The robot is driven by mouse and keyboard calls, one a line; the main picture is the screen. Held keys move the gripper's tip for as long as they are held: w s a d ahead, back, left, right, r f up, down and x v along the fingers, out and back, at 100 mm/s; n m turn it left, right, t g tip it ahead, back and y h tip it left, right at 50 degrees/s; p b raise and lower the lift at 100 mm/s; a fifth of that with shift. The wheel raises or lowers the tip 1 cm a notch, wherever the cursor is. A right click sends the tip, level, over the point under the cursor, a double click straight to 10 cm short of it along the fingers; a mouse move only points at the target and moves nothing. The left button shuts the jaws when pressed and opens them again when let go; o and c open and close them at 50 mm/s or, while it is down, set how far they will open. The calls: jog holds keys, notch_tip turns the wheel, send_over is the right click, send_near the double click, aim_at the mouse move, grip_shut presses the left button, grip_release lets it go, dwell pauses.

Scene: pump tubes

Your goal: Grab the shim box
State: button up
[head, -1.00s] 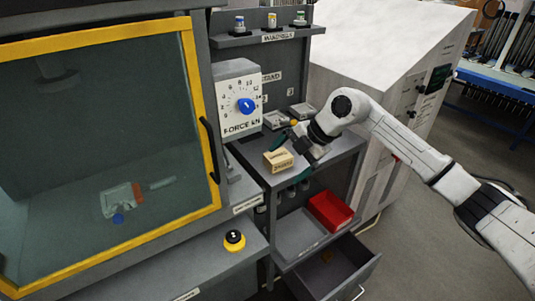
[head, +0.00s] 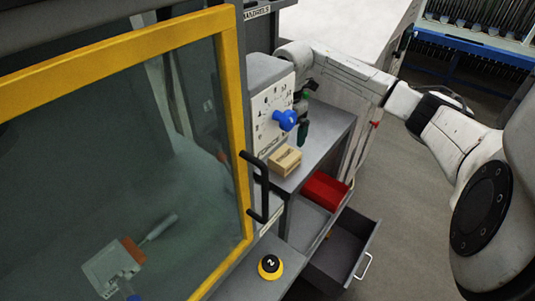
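A small tan box (head: 285,160), which I take to be the shim box, sits on the grey counter beside the white dial panel. Its label cannot be read now.
The dial panel with a blue knob (head: 285,120) stands close left of the box. The yellow-framed glass door (head: 239,120) with a black handle (head: 259,187) is nearer. A red bin (head: 325,190) and an open drawer (head: 345,250) are below. A yellow button (head: 270,266) is in front.

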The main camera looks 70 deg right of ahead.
aim_at(285, 155)
jog(key=shift+w+d+f, duration=0.1)
jog(key=shift+f, duration=0.45)
notch_tip(285, 155, down, 4)
jog(key=shift+f+p, duration=0.2)
jog(key=shift+p, duration=0.25)
jog(key=shift+s+f+p, duration=0.2)
jog(key=shift+f+p, duration=0.45)
jog(key=shift+f, duration=2.05)
jog(key=shift+c, duration=0.4)
jog(key=c, duration=1)
jog(key=shift+r, duration=0.1)
jog(key=shift+c, duration=0.4)
